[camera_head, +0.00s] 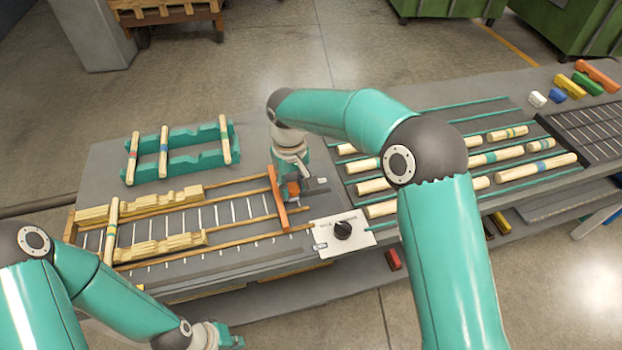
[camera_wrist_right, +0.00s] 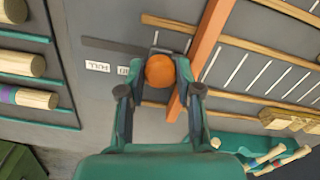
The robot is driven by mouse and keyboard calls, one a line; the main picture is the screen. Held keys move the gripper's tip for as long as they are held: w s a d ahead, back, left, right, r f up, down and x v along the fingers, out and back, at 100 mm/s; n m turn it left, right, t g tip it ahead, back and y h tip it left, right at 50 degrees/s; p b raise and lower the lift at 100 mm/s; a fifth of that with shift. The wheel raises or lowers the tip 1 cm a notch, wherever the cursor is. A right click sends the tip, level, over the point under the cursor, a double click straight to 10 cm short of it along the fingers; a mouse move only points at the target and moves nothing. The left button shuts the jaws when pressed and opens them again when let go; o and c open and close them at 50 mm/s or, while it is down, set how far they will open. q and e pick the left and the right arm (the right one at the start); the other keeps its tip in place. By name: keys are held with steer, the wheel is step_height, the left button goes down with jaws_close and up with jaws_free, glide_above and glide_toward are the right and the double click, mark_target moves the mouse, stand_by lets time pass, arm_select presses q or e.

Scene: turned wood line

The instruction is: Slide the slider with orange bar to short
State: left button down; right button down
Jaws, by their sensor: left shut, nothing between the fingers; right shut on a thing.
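The slider's orange bar (camera_head: 278,200) lies across the rails of the ruled board at the board's right end. It also shows in the right wrist view (camera_wrist_right: 207,48). An orange round knob (camera_wrist_right: 160,71) sits beside the bar, and my right gripper (camera_head: 292,189) is shut on it, with one finger on each side in the right wrist view. Beside the knob are a dark slot (camera_wrist_right: 112,47) and small labels; one reads FULL (camera_wrist_right: 97,67), and the other is partly covered. My left gripper (camera_head: 230,340) is shut and empty at the bottom edge, apart from the board.
Notched wood blocks (camera_head: 160,245) and a turned stick (camera_head: 111,232) lie on the board's left part. A green rack (camera_head: 180,160) with sticks stands behind. A white plate with a black knob (camera_head: 343,230) is right of the bar. Several dowels (camera_head: 520,170) lie further right.

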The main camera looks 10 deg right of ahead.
mark_target(291, 188)
steer(key=shift+s+a+f, duration=0.1)
steer(key=shift+a, duration=0.15)
steer(key=c, duration=0.8)
jaws_free()
steer(key=shift+a, duration=0.1)
step_height(291, 188, up, 12)
